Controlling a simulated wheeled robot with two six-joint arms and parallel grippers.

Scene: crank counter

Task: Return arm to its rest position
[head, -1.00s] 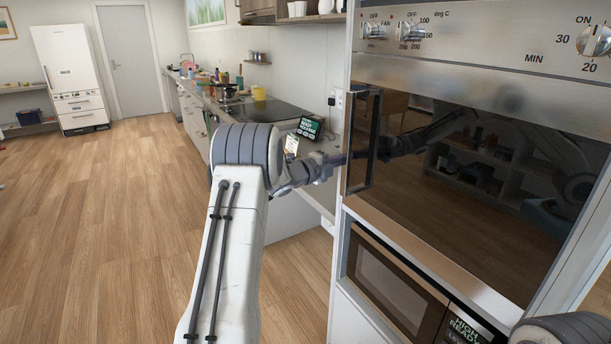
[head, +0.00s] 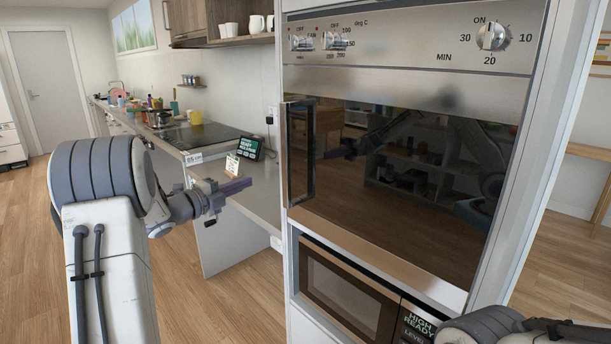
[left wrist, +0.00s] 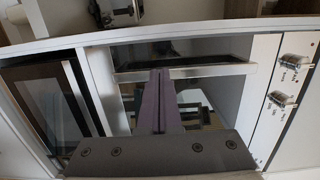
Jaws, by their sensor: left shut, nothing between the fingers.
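My left arm comes in from the left of the head view. Its gripper (head: 236,187) is shut and empty, with its purple fingers pointing right toward the oven's vertical handle (head: 297,152). A gap shows between the fingertips and the handle. In the left wrist view the shut fingers (left wrist: 159,103) point at the dark oven front, where the handle (left wrist: 190,72) runs across. My right arm shows only in part at the lower right corner of the head view; its gripper is out of frame.
The closed oven door (head: 395,185) has knobs above it, and a microwave (head: 345,290) sits below. A counter with a black hob (head: 197,135) and a small display (head: 250,147) lies behind the gripper. Open wooden floor (head: 180,300) lies to the left.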

